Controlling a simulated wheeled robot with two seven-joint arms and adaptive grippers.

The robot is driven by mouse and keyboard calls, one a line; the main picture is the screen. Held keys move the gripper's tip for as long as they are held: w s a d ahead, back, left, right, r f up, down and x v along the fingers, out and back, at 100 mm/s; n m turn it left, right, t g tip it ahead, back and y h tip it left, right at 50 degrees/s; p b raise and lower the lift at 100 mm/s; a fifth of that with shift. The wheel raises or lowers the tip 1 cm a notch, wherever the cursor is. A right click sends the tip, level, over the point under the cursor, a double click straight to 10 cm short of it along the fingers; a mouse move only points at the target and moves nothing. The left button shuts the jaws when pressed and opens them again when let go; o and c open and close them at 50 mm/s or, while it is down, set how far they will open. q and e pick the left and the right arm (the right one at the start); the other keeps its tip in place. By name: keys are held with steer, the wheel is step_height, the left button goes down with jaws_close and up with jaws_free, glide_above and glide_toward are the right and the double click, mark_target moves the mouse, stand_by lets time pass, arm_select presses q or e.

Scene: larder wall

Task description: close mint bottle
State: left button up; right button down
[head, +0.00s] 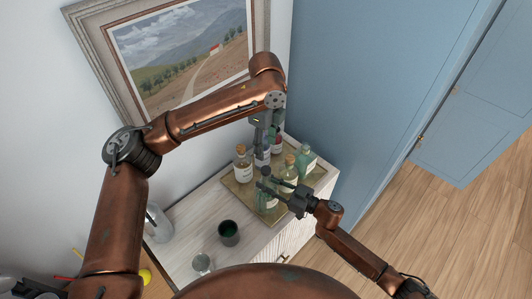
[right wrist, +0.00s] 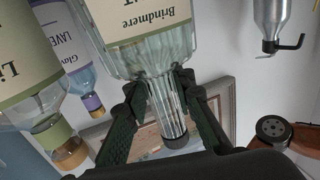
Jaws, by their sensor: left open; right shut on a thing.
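The mint bottle (right wrist: 150,50) is clear, faintly green glass with a cream label, only partly readable in the right wrist view. In the head view it stands at the front of the tray (head: 236,188), its green body (head: 267,207) partly hidden under my right gripper (head: 267,178). My right gripper (right wrist: 163,100) is shut on the mint bottle's neck, one finger on each side. A dark ring (right wrist: 174,140) shows at the neck's end; I cannot tell whether a stopper is in it. My left gripper (head: 262,143) is open above the back of the tray.
A framed picture (head: 180,50) hangs behind.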

stand_by(0.3)
steer(key=c, duration=1.6)
jaws_free()
steer(key=v, duration=1.2)
steer(key=shift+w, duration=0.1)
